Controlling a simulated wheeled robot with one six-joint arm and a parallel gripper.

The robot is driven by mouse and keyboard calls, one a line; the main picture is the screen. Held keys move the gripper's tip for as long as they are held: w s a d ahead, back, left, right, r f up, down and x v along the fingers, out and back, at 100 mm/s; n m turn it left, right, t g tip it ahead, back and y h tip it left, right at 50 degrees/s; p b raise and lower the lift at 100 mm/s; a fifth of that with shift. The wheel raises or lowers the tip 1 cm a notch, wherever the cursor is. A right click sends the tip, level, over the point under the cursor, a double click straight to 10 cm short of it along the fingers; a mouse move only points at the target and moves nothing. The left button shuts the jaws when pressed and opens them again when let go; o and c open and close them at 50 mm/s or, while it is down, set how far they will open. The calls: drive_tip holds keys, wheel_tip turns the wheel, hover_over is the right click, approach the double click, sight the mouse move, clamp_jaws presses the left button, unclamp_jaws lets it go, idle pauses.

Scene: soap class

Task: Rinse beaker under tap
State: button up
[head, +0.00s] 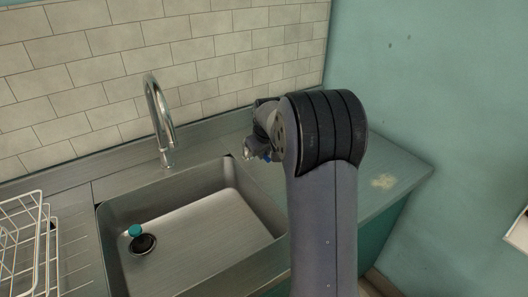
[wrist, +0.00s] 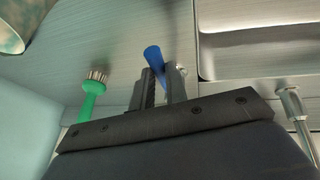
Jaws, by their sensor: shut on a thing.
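My gripper (wrist: 160,69) has its two dark fingers closed around a blue thing (wrist: 153,54), with a small pale end showing by the right finger. In the head view a bit of blue and a pale tip (head: 248,150) show beside my wrist, above the counter right of the sink. The fingers are mostly hidden there. The chrome tap (head: 161,125) stands behind the sink (head: 195,235), and its base shows at the right of the wrist view (wrist: 292,102). I cannot make out a clear beaker in either view.
A green brush (wrist: 92,90) stands near the wall in the wrist view. A tan and greenish rounded thing (wrist: 18,28) is cut off at upper left. A teal-topped dark piece (head: 138,238) sits in the sink. A white wire rack (head: 25,245) is at left.

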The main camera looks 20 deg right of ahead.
clamp_jaws()
drive_tip(key=shift+a, duration=0.1)
drive_tip(key=shift+a+m+h, duration=0.5)
drive_tip(key=shift+a+m, duration=0.55)
drive_tip(key=shift+m, duration=0.05)
drive_tip(key=o, duration=0.6)
unclamp_jaws()
drive_tip(key=shift+o, duration=0.2)
